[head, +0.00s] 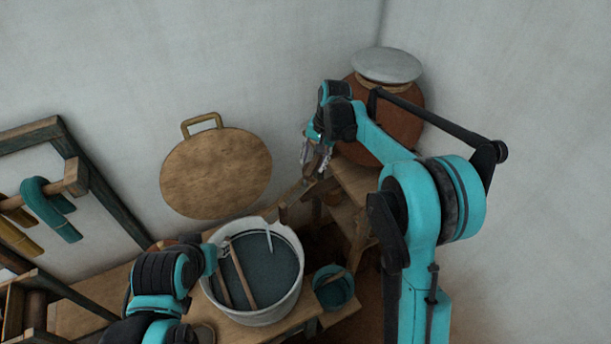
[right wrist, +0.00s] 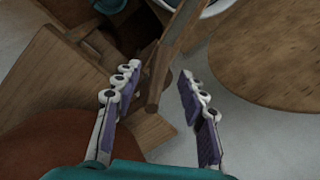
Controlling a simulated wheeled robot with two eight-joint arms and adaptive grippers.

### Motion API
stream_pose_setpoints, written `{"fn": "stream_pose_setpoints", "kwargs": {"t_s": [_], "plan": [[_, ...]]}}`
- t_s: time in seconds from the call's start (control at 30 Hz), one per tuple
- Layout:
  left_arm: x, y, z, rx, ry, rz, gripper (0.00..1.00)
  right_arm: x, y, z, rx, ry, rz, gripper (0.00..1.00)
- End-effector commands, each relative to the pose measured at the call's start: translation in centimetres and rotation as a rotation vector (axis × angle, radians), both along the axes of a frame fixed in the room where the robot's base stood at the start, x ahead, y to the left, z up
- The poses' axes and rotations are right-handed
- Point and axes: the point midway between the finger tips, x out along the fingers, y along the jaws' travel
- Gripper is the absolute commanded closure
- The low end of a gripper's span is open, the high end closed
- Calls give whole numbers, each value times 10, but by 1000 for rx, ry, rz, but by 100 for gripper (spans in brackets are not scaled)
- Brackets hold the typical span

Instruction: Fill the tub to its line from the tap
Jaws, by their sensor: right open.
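The pale tub (head: 289,300) stands on a wooden bench and holds dark liquid, with sticks leaning inside. Its rim also shows at the top of the right wrist view (right wrist: 218,7). A brown clay jar (head: 408,125) stands in the corner; its side fills the lower left of the right wrist view (right wrist: 45,152). My right gripper (head: 313,168) is open beside the jar. In the right wrist view its fingers (right wrist: 158,72) are on either side of a wooden piece, which may be the tap or its spout.
A round wooden lid (head: 215,175) leans on the wall behind the tub. A small teal pail (head: 333,290) stands right of the tub. A wooden stand (head: 358,185) is under the jar, which has a grey metal cover (head: 387,65). A rack (head: 95,190) with hanks is at left.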

Motion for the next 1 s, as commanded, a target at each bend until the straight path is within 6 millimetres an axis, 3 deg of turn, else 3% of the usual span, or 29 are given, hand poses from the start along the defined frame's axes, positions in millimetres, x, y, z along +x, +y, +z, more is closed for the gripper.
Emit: {"fn": "stream_pose_setpoints", "kwargs": {"t_s": [0.2, 0.57, 0.6, 0.73, 0.77, 1.0], "plan": [[0, 0, -9, 0, 0, 0, 60, 3, 6, -32, 0, 0, 0, 58], [0, 0, -10, 0, 0, 0, 60, 4, 7, -40, 0, 0, 0, 58], [0, 0, -10, 0, 0, 0, 60, 4, 7, -40, 0, 0, 0, 61], [0, 0, -10, 0, 0, 0, 60, 4, 7, -40, 0, 0, 0, 95], [0, 0, -10, 0, 0, 0, 60, 4, 7, -40, 0, 0, 0, 100], [0, 0, -10, 0, 0, 0, 60, 4, 7, -39, 0, 0, 4, 100]]}}
